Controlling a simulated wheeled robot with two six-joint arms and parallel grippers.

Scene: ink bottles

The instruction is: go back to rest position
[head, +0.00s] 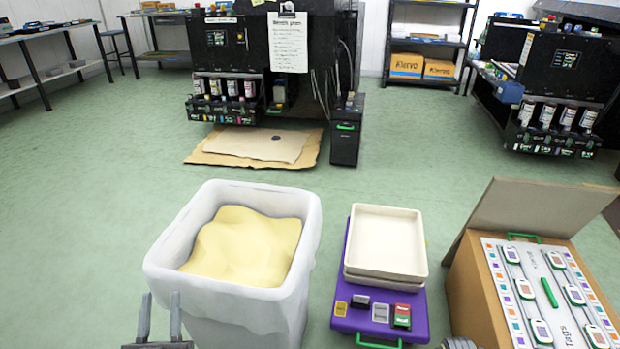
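My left gripper (160,304) shows at the bottom left, with its two fingers upright and apart. Nothing shows between the fingers. It is in front of the left side of a white bin (165,275). A small dark part at the bottom edge, right of the purple case, may belong to my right arm, but no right fingers can be made out. Several white ink bottles (232,88) stand in a rack on the black machine (237,50) at the back. More bottles (567,117) stand on the black machine (562,70) at the right.
Yellow material (240,245) fills the lined bin. Beige trays (387,238) are stacked on a purple case (352,322). An open cardboard box (475,295) holds a board of tags (545,290). Cardboard (255,146) lies by the back machine. The green floor (430,190) is clear in the middle.

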